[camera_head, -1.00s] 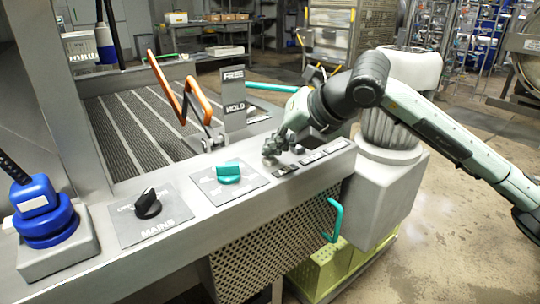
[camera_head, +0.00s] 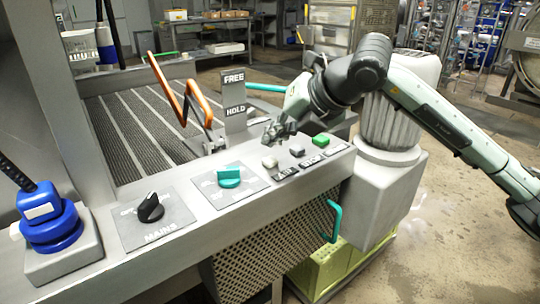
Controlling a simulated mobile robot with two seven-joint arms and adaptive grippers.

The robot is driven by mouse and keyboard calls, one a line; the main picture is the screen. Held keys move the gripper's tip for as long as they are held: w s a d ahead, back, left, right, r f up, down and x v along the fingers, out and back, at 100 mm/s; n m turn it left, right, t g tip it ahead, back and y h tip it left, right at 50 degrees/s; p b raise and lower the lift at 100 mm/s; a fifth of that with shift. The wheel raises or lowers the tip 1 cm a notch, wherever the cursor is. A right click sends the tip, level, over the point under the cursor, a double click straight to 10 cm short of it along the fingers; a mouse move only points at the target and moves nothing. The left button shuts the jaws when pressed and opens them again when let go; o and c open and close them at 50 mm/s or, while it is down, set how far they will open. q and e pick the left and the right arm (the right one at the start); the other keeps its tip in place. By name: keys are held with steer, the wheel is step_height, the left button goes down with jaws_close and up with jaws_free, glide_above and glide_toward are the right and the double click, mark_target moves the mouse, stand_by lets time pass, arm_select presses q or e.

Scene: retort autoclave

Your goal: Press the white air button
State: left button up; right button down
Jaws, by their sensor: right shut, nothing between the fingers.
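The white air button (camera_head: 269,162) is the leftmost of three small buttons on the grey console, beside a dark label that seems to read AIR (camera_head: 285,173). To its right are a grey button (camera_head: 297,150) by the STOP label and a green button (camera_head: 320,140). My right gripper (camera_head: 270,138) is shut and empty. Its fingertips hang just behind and above the white button, apart from it in the picture. I cannot tell whether the button is pressed in. My left gripper is not in view.
On the console (camera_head: 200,240) are a teal knob (camera_head: 229,177), a black MAINS knob (camera_head: 150,207) and a blue plug (camera_head: 46,215). An orange lever (camera_head: 184,97) and the FREE/HOLD post (camera_head: 234,100) rise behind. A teal handle (camera_head: 334,220) sticks out in front.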

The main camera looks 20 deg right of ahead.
mark_target(274, 161)
steer(key=shift+r+p, duration=0.85)
steer(key=shift+r, duration=1)
steer(key=shift+f, duration=0.1)
